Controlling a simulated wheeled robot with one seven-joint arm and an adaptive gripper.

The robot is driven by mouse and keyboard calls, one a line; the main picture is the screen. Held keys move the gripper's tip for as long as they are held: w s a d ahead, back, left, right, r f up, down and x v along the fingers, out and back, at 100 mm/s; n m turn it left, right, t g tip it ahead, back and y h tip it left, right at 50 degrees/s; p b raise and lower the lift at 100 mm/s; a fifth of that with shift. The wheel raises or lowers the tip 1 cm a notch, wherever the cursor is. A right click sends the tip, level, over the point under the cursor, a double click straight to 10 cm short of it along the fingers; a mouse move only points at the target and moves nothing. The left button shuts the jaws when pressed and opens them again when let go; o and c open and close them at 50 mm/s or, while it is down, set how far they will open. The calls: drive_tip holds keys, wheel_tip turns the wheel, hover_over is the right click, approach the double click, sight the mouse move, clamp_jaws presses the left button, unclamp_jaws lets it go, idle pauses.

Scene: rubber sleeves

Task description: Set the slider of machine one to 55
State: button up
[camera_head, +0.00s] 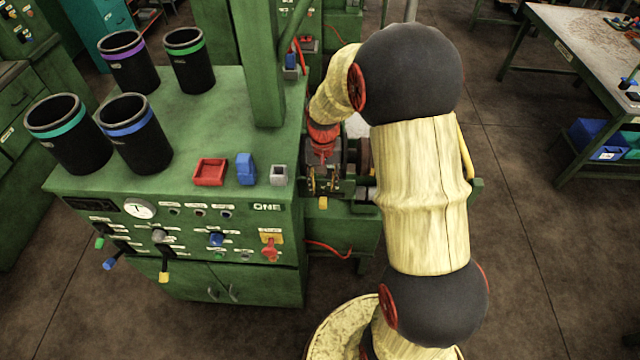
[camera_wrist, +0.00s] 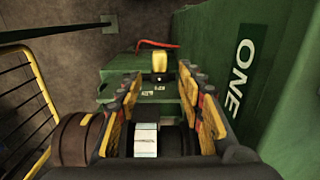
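Machine one (camera_head: 160,200) is the green cabinet marked ONE, and its ONE side also shows in the wrist view (camera_wrist: 250,30). A small yellow knob (camera_head: 322,202) stands on a lower green part at the machine's right side. In the wrist view the yellow knob (camera_wrist: 159,64) is upright beyond my fingertips, by small white print too small to read surely. I cannot tell for sure that it is the slider. My gripper (camera_head: 323,183) hangs beside the cabinet; in the wrist view its fingers (camera_wrist: 161,88) are apart, with nothing held. No setting is readable.
Several black cups (camera_head: 133,135) and a red tray (camera_head: 210,172) stand on the cabinet top. A green post (camera_head: 260,60) rises close to my arm. A dark roller (camera_wrist: 78,138) and yellow bars (camera_wrist: 28,95) are near the gripper. A red hose (camera_wrist: 158,44) lies beyond.

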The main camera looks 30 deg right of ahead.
sight(323, 201)
drive_tip(key=shift+s, duration=0.15)
drive_tip(key=shift+s+a+f, duration=0.1)
drive_tip(key=shift+s+f, duration=0.1)
drive_tip(key=shift+f, duration=0.05)
wheel_tip(323, 201, down, 7)
drive_tip(key=shift+w+f, duration=0.1)
drive_tip(key=shift+w, duration=0.05)
drive_tip(key=shift+c, duration=1)
drive_tip(key=c, duration=0.7)
clamp_jaws()
